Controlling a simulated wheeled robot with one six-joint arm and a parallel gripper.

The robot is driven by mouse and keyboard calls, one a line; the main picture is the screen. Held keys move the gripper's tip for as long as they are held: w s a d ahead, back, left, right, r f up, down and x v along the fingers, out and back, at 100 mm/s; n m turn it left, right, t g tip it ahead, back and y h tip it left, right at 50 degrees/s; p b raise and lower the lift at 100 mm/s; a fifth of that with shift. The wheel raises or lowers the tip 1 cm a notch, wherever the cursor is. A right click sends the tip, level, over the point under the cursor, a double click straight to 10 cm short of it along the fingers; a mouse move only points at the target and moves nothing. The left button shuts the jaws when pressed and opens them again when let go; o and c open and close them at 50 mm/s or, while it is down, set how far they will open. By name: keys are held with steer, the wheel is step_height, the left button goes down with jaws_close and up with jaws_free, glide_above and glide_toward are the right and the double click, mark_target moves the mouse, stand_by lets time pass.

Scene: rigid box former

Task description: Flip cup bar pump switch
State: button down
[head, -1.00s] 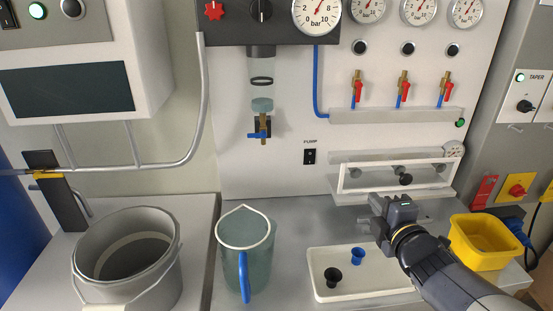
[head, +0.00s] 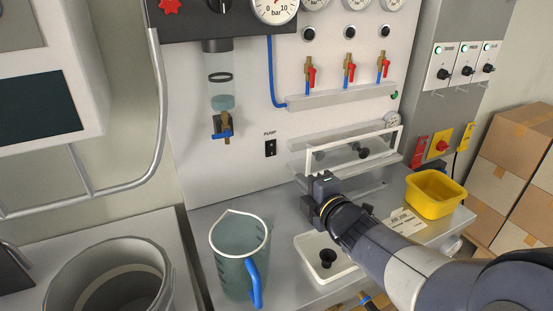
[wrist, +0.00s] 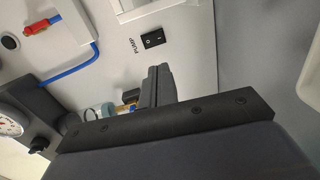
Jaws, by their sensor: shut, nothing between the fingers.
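The pump switch (head: 270,148) is a small black rocker on the white panel, below the word PUMP. It also shows in the wrist view (wrist: 153,39), upper middle, with light marks on it; which side is pressed in is too small to tell. My gripper (head: 314,188) is shut and empty, below and to the right of the switch in the head view, in front of the clear-fronted box. In the wrist view the closed fingers (wrist: 158,73) point towards the panel, just below the switch in the picture, and appear apart from it.
A clear jug (head: 240,250) with a blue handle stands on the bench at left. A yellow bin (head: 434,193) is at right. The white-framed box (head: 355,150) sticks out from the panel.

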mark_target(272, 155)
steer(key=x, duration=1.4)
steer(key=shift+w+f+b, duration=0.1)
steer(key=shift+f+b, duration=0.2)
steer(key=shift+b, duration=0.55)
steer(key=shift+r, duration=0.3)
steer(key=shift+f, duration=0.1)
